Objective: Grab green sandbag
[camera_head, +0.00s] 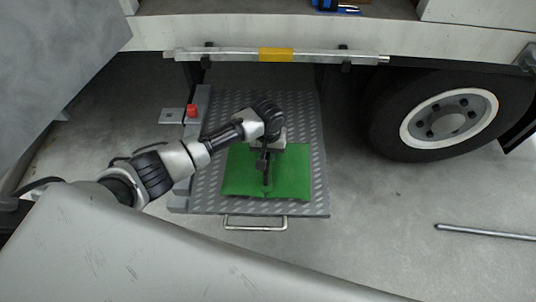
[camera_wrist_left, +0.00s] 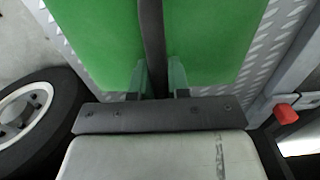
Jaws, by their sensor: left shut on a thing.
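The green sandbag (camera_head: 290,180) lies flat on the grey diamond-plate platform (camera_head: 225,120) under the truck's side. A dark strap (camera_wrist_left: 152,40) runs across the middle of the sandbag. My left gripper (camera_head: 266,170) reaches over the sandbag from the left and is shut on the strap. In the left wrist view the two fingertips (camera_wrist_left: 160,80) stand on either side of the strap, with the green sandbag (camera_wrist_left: 205,40) on both sides. My right gripper is not in view.
A truck wheel (camera_head: 450,115) stands to the right of the platform. A bar with a yellow band (camera_head: 276,55) crosses above the platform's back. A red knob (camera_head: 192,110) sits at its left edge. A metal handle (camera_head: 255,227) is at its front. A metal rod (camera_head: 485,232) lies on the floor.

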